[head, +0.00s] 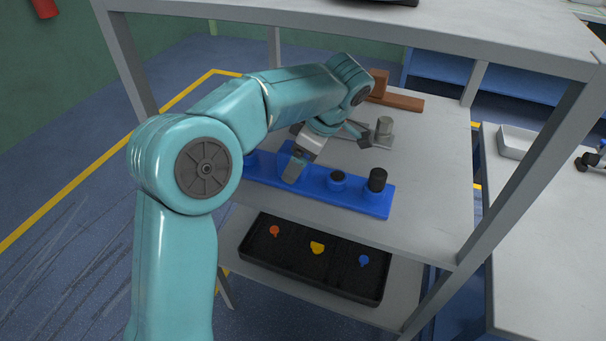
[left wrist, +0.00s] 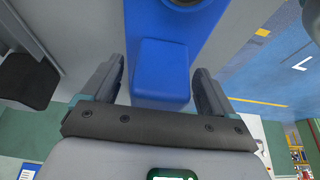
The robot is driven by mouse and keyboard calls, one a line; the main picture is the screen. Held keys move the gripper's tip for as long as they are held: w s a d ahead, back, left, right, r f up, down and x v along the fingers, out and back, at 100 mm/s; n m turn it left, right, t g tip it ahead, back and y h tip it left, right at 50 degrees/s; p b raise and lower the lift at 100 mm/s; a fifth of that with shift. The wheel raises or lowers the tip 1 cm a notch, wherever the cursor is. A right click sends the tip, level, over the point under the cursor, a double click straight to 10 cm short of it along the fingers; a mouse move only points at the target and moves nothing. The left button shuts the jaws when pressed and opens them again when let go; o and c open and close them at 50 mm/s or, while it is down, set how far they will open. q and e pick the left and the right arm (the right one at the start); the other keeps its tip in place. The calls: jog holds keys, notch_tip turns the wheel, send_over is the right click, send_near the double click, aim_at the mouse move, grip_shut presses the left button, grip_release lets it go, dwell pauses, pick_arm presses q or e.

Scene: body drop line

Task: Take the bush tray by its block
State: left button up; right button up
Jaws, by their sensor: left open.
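The bush tray (head: 358,203) is a long blue tray on the shelf's upper deck in the head view. Several round dark-topped parts stand along it, with a taller black cylinder (head: 377,180) at its right end. My left gripper (head: 298,162) is over the tray's far side and hides part of it. In the left wrist view the tray's blue block (left wrist: 160,72) lies between the two spread fingers of my left gripper (left wrist: 158,92). Gaps show on both sides of the block, so the fingers look apart from it. My right gripper is not in view.
A black tray (head: 310,285) with orange, yellow and blue parts sits on the lower deck. A grey shelf post (head: 530,170) rises at right, beside another table (head: 545,240).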

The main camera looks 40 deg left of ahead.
pick_arm(q)
jog(key=shift+f, duration=0.25)
jog(key=shift+s, duration=0.1)
jog(key=shift+r, duration=0.1)
jog(key=c, duration=1.2)
